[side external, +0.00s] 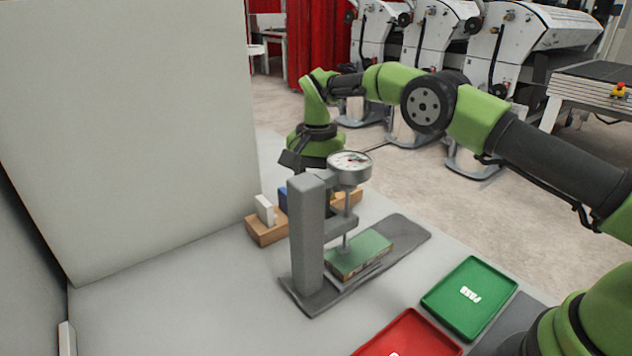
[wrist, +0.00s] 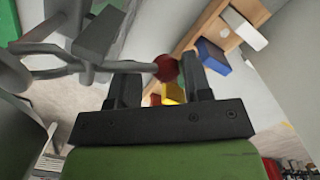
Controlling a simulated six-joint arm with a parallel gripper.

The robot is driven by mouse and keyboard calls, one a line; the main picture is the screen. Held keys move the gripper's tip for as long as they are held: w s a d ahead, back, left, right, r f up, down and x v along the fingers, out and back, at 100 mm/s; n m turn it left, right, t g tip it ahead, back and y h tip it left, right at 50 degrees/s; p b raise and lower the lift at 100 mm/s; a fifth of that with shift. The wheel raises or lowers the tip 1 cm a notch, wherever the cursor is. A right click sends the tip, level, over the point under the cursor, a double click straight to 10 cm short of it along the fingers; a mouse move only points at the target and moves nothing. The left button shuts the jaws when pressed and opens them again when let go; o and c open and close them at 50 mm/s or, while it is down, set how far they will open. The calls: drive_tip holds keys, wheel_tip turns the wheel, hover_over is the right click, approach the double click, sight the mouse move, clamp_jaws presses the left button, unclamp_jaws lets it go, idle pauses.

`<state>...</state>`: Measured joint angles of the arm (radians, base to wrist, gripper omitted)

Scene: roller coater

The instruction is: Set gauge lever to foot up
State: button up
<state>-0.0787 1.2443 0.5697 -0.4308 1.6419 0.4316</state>
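The grey gauge stand (side external: 308,235) carries a round dial (side external: 350,163) facing up. Its thin foot rod (side external: 346,235) reaches down to a green-topped block (side external: 362,250) on the stand's base and appears to meet it. In the wrist view, the gauge lever (wrist: 135,67) is a grey rod ending in a dark red ball knob (wrist: 166,68). My gripper (wrist: 157,70) is open, its two fingers apart with the knob between the tips, nearer the right finger. Contact cannot be told. In the side view my gripper is behind the stand, fingertips mostly hidden.
A wooden rack (side external: 266,230) with a white block (side external: 264,209) and a blue block (side external: 283,198) stands behind the gauge. A green PASS tray (side external: 470,298) and a red tray (side external: 410,335) lie at the front right. A pale panel (side external: 130,130) rises at the left.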

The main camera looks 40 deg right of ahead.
drive_tip(key=shift+o, duration=1.4)
drive_tip(key=shift+a, duration=0.15)
drive_tip(key=shift+r+t, duration=0.15)
drive_tip(key=shift+t, duration=0.15)
